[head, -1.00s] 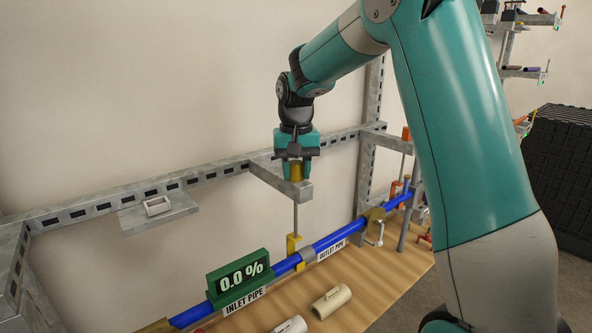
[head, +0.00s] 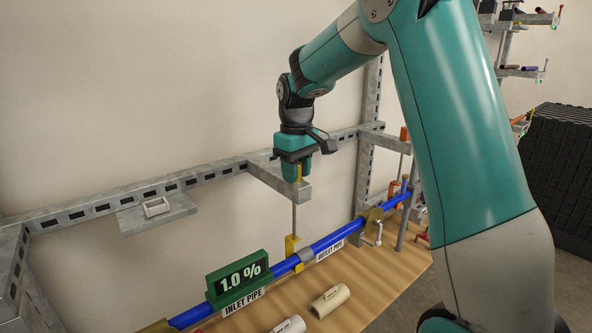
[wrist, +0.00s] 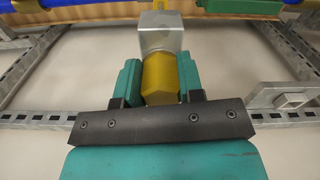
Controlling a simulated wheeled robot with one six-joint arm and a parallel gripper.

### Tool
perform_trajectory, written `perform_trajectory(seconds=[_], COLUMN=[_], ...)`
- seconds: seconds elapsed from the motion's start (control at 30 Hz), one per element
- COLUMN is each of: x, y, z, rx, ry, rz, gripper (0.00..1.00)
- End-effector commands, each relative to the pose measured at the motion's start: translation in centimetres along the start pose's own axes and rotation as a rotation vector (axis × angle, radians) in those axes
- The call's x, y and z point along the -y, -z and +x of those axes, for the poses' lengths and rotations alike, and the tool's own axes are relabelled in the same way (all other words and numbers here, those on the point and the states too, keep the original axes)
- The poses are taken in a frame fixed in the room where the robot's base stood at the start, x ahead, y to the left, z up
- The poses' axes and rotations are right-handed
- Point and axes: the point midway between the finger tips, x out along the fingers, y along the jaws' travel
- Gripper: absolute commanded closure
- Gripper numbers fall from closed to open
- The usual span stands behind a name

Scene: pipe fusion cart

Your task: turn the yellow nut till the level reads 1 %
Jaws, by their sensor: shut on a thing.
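The yellow nut (wrist: 160,78) sits between the two teal fingers of my gripper (wrist: 159,82) in the wrist view, and the fingers are shut on it. In the head view my gripper (head: 296,172) points down at the end of a grey bracket arm, and a sliver of the nut (head: 299,172) shows between the fingers. A thin rod (head: 294,217) runs down from the bracket to a yellow clamp (head: 292,246) at the blue pipe. The green level display (head: 240,278) on the pipe reads 1.0 %.
The blue pipe (head: 330,242) runs above the wooden bench top (head: 372,277), where beige pipe pieces (head: 330,301) lie. A small shelf holds a light square part (head: 156,207) at the left. A slotted grey rail (head: 100,207) runs along the wall behind.

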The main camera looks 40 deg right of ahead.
Motion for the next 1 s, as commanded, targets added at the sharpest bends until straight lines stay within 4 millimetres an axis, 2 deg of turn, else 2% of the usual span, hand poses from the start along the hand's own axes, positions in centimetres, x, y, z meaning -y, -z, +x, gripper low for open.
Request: perform_trajectory(seconds=[0.3, 0.8, 0.83, 0.9, 0.93, 1.0], x=[-0.1, -0.1, -0.1, -0.09, -0.09, -0.09], y=[0.12, 0.15, 0.15, 0.14, 0.13, 0.11], z=[-0.15, -0.18, -0.18, -0.17, -0.15, -0.12], rx=[-0.005, -0.007, -0.007, -0.006, -0.005, -0.004], ry=[-0.002, -0.003, -0.003, -0.002, -0.002, -0.002], rz=[-0.112, -0.131, -0.131, -0.131, -0.13, -0.13], gripper=[0.89, 0.89, 0.6, 0.44, 0.39, 0.39])
